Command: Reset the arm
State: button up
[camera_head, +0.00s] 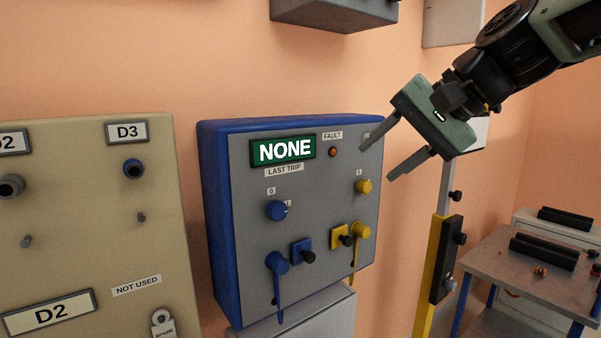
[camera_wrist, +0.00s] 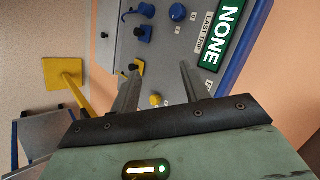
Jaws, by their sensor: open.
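My gripper (camera_head: 378,155) is open and empty in the head view. Its two grey fingers point left and down, in front of the right edge of a blue-sided control box (camera_head: 222,215). The fingers also show in the wrist view (camera_wrist: 158,90), with the box's grey face (camera_wrist: 150,45) beyond them. In the head view the box has a green display (camera_head: 283,150) reading NONE, labelled LAST TRIP, and a small fault lamp (camera_head: 332,152). Below are a blue knob (camera_head: 276,210), a yellow knob (camera_head: 363,186), a blue lever (camera_head: 277,264) and a yellow lever (camera_head: 361,232).
A beige panel (camera_head: 90,220) labelled D2 and D3 stands at the left. A yellow and black post (camera_head: 436,265) rises right of the box. A table (camera_head: 525,285) with black blocks is at the lower right. A grey box (camera_head: 333,12) hangs above.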

jog(key=s+f+n+g+h+p, duration=0.2)
jog(key=s+f+n, duration=0.4)
jog(key=s+f, duration=0.3)
jog(key=s+d+f+n+g+h+p, duration=0.1)
jog(key=s+f+n+g+h+p, duration=0.2)
jog(key=s+f, duration=0.7)
jog(key=s+n+h, duration=0.1)
jog(key=s+n, duration=0.1)
jog(key=s, duration=0.3)
jog(key=shift+n+h, duration=0.4)
